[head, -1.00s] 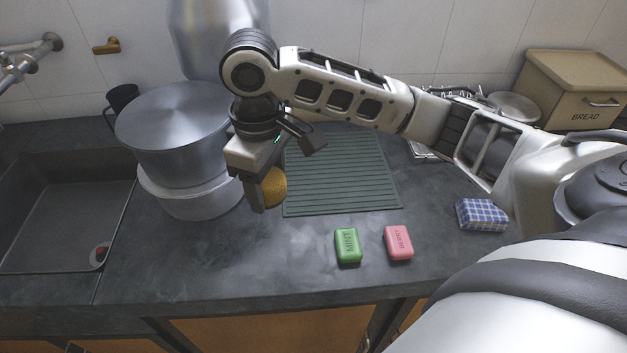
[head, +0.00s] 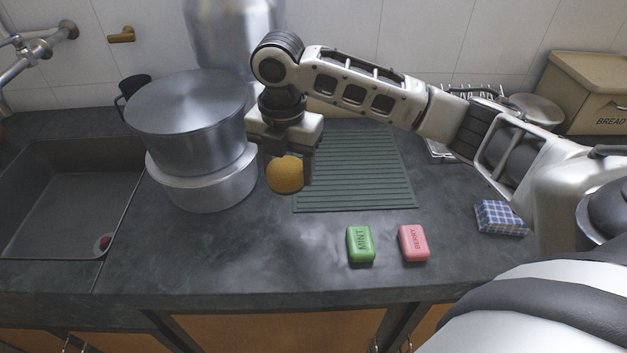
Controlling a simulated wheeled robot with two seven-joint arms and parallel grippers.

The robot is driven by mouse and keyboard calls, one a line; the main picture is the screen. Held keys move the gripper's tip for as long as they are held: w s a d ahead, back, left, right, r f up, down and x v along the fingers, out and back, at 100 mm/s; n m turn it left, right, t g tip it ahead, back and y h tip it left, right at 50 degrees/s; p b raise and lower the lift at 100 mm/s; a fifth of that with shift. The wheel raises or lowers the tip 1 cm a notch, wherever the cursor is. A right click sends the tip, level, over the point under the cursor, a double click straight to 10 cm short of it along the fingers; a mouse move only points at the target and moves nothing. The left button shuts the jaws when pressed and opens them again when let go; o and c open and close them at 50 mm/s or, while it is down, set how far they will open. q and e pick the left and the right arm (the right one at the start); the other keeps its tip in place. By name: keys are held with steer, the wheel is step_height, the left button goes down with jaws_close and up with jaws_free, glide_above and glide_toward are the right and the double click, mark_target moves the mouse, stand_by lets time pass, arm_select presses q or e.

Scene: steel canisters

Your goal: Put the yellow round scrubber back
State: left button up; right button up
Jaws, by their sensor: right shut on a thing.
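The yellow round scrubber (head: 285,176) is in the jaws of my right gripper (head: 290,168), which is shut on it. The gripper points down and holds the scrubber in front of the left edge of the green ribbed mat (head: 362,180), to the right of the stacked steel pots. How high the scrubber is above the counter is hard to tell. My left gripper is not in view.
Steel pots (head: 190,112) stand stacked on the left, beside the sink (head: 60,205). A green MINT bar (head: 360,244) and a pink BERRY bar (head: 413,243) lie in front of the mat. A blue checked block (head: 499,217) lies right. The front-left counter is clear.

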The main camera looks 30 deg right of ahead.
glide_above(314, 190)
steer(key=a, duration=0.1)
steer(key=f, duration=0.6)
steer(key=shift+s, duration=0.2)
steer(key=shift+w+d+f, duration=0.15)
steer(key=shift+d+f, duration=0.15)
steer(key=shift+f, duration=0.25)
steer(key=f, duration=0.3)
steer(key=shift+w+d+f, duration=0.1)
steer(key=shift+d, duration=0.1)
steer(key=shift+f, duration=0.2)
steer(key=shift+f, duration=0.15)
steer(key=o, duration=0.9)
steer(key=shift+o, duration=0.2)
